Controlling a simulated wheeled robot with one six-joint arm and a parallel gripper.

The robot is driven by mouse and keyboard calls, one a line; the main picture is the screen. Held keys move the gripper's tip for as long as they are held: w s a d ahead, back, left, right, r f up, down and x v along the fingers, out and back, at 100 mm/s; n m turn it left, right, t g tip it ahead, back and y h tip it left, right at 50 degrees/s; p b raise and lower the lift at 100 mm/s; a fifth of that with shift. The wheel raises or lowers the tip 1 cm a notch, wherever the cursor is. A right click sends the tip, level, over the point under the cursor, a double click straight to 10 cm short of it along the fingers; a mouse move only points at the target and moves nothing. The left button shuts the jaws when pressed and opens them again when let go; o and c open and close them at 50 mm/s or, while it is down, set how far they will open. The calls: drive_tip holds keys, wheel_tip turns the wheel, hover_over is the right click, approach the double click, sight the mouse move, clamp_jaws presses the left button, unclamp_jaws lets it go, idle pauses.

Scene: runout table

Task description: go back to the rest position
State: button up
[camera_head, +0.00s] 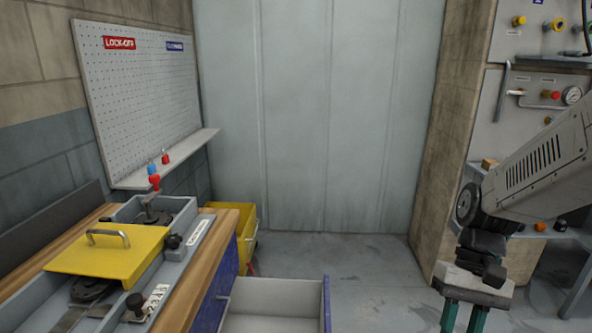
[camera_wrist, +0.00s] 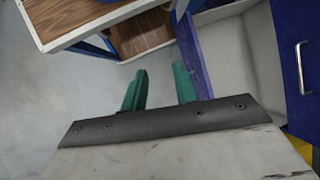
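My gripper (camera_head: 464,318) hangs at the lower right of the head view, pointing down, with its green fingers cut off by the bottom edge. In the wrist view the two green fingers of my gripper (camera_wrist: 159,82) stand apart with nothing between them, only floor behind. My grey arm (camera_head: 540,165) reaches in from the right edge.
An open blue-fronted drawer (camera_head: 272,298) juts out between the workbench and my gripper; it also shows in the wrist view (camera_wrist: 238,45). The bench (camera_head: 225,222) holds a yellow cover (camera_head: 108,250). A wood-shelved frame (camera_wrist: 140,35) shows near the fingers. Floor (camera_head: 375,270) beyond the drawer is clear.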

drive_tip(key=s+r+n+t+h, duration=0.1)
drive_tip(key=s+r+t+h, duration=0.1)
drive_tip(key=s+r+t, duration=0.4)
wheel_tip(320, 180, up, 5)
drive_tip(key=shift+s+r+n+h, duration=0.1)
drive_tip(key=shift+s+n+h, duration=0.3)
drive_tip(key=shift+s, duration=0.7)
drive_tip(key=shift+a, duration=0.1)
